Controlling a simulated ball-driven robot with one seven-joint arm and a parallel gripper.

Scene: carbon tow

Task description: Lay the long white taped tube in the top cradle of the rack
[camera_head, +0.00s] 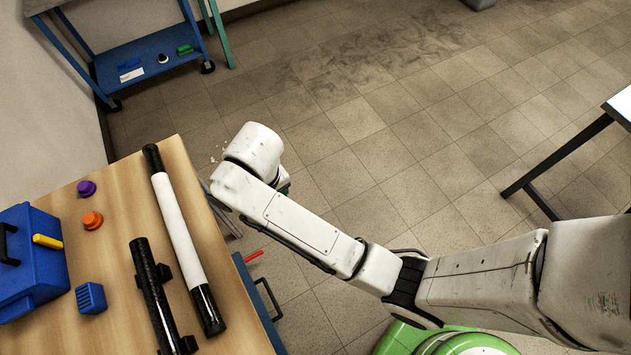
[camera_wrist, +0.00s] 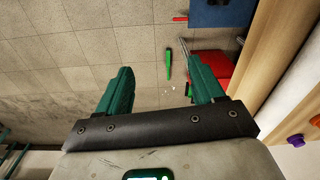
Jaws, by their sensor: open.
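The long white taped tube (camera_head: 180,230) lies on the wooden bench in the head view. Its middle is white and both ends are black. A shorter black tube (camera_head: 155,300) lies left of it, with small black brackets against it. My gripper is mostly hidden behind my arm in the head view. In the wrist view my gripper (camera_wrist: 158,66) is open, with two teal fingers apart and nothing between them. It hangs over the floor, off the bench's right side in the head view. I cannot make out the rack with its top cradle for certain.
The wooden bench (camera_head: 122,200) also holds a blue toolbox (camera_head: 30,265), purple and orange caps (camera_head: 92,220) and a blue block (camera_head: 91,298). A blue cart (camera_head: 150,55) stands at the back. A table (camera_head: 622,103) is at right. A green tool (camera_wrist: 168,66) lies below my gripper.

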